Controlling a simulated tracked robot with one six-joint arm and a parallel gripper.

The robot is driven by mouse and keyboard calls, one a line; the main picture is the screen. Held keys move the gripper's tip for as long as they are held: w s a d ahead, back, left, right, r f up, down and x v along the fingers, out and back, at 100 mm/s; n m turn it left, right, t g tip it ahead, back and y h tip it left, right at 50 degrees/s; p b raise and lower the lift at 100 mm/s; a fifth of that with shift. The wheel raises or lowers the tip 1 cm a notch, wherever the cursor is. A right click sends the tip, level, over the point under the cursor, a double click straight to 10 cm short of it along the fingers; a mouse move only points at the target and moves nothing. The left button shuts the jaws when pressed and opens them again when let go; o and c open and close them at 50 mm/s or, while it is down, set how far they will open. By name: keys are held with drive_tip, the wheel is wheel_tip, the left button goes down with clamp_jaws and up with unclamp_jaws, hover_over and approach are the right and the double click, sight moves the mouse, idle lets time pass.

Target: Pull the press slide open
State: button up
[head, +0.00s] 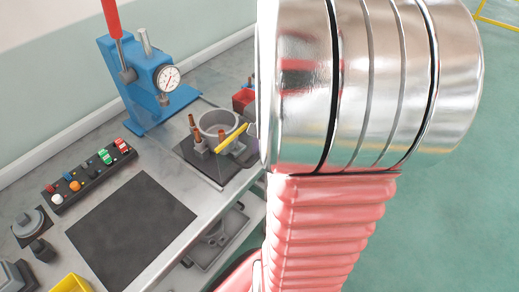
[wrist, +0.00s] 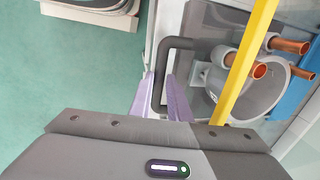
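The blue press (head: 150,85) stands at the back left of the bench in the head view, with a red lever and a round gauge. The press slide (head: 190,158) is a dark plate in front of it, carrying a grey ring-shaped housing (head: 216,123) with copper tubes and a yellow bar across it. In the wrist view a dark bent handle (wrist: 178,43) lies beside the housing (wrist: 262,95). My gripper (wrist: 160,76) has its two purple fingers on either side of this handle. Whether they press on it cannot be told.
A button panel (head: 92,174) and a black mat (head: 130,230) lie on the bench left of the slide. A red bin (head: 243,100) is behind the housing. A lower shelf holds a grey tray (head: 222,240).

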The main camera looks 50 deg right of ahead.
drive_tip(key=o, duration=0.4)
drive_tip(key=r, duration=0.4)
drive_tip(key=s+r, duration=0.1)
drive_tip(key=r, duration=0.4)
drive_tip(key=s+r, duration=0.1)
drive_tip(key=r, duration=0.3)
drive_tip(key=shift+s+r, duration=0.25)
drive_tip(key=a+n+t, duration=0.1)
drive_tip(key=a+n, duration=0.4)
drive_tip(key=a, duration=0.3)
drive_tip(key=a+n+t, duration=0.1)
drive_tip(key=a+n, duration=0.5)
drive_tip(key=a, duration=0.3)
drive_tip(key=a+n+t, duration=0.1)
drive_tip(key=a+n, duration=0.5)
drive_tip(key=a, duration=0.3)
drive_tip(key=shift+s+r, duration=0.3)
drive_tip(key=shift+d, duration=0.1)
